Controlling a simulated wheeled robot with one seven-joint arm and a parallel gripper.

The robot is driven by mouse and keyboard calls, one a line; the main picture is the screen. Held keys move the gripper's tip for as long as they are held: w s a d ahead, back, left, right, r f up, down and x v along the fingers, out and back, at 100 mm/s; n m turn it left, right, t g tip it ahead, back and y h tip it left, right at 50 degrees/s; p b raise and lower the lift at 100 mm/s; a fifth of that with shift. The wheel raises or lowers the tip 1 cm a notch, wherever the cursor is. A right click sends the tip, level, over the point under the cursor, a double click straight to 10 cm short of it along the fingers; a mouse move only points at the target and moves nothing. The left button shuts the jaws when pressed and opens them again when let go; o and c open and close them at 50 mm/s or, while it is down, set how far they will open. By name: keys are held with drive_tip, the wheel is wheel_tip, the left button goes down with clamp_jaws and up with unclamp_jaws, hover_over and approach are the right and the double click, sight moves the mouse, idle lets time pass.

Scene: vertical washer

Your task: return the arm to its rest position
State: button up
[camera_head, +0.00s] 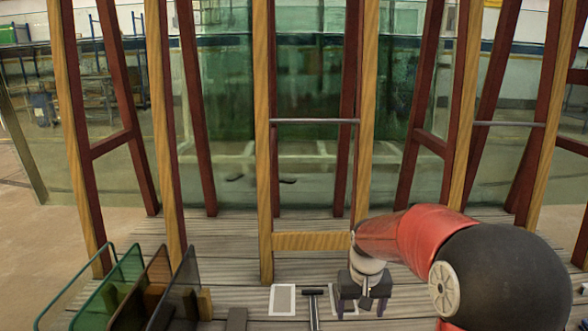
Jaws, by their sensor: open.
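My gripper (361,304) is at the lower middle of the head view, below the end of my red and black arm. It points down over the grey slatted floor, and its two fingers stand apart. Nothing shows between them. Part of a light pad is hidden behind the gripper. My arm's large black joint fills the lower right of the view.
A dark T-shaped tool (313,293) and a white-edged pad (282,300) lie left of my gripper. Upright wooden posts (265,150) with a metal bar (315,121) stand ahead, before greenish glass (225,120). A rack of coloured panels (110,300) stands at lower left.

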drive_tip(key=s+r+t+p, duration=0.3)
drive_tip(key=s+r+p, duration=0.1)
drive_tip(key=s+r, duration=0.95)
drive_tip(key=s+r+t+p, duration=0.1)
drive_tip(key=s+r, duration=0.3)
drive_tip(key=s, duration=0.7)
drive_tip(key=shift+r+t+p, duration=0.35)
drive_tip(key=shift+t+p, duration=0.05)
drive_tip(key=shift+p, duration=0.45)
